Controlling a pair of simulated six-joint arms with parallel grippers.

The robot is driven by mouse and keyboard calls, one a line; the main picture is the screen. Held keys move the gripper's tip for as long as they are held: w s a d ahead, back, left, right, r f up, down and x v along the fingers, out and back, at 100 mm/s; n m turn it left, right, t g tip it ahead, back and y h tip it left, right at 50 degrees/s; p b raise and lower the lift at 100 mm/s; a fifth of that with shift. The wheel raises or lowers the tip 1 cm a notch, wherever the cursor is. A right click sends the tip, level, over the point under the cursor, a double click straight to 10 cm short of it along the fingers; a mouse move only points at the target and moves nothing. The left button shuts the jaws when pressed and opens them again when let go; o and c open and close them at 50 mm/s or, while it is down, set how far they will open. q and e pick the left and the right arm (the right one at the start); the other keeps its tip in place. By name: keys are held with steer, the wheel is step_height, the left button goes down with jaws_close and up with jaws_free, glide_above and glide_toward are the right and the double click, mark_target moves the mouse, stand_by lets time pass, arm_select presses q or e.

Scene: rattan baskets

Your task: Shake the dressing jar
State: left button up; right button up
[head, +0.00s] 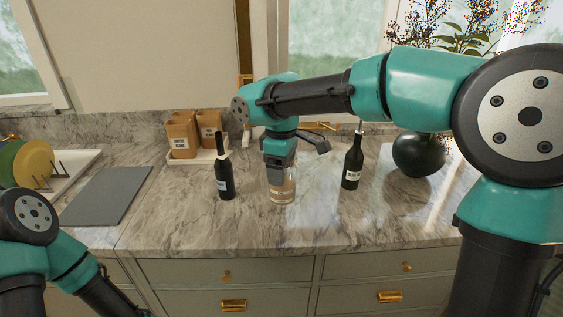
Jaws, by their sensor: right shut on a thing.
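The dressing jar (283,192) is a small clear jar with pale brownish contents, near the middle of the marble counter. My right gripper (281,178) points down over it and is shut on its upper part, which the gripper hides. The jar looks upright. I cannot tell whether its base touches the counter. My left arm is at the lower left, and its gripper is out of the picture.
A dark bottle (224,175) stands close left of the jar, and another dark bottle (352,163) stands to the right. A round black vase (418,155), a grey board (106,196), a dish rack (62,178) and brown packages (183,136) stand around. The front counter strip is clear.

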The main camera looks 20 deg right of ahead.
step_height(320, 180, up, 5)
steer(key=shift+w+r, duration=0.1)
steer(key=shift+r, duration=0.1)
step_height(320, 180, down, 7)
steer(key=shift+f, duration=0.2)
steer(key=shift+r, duration=0.15)
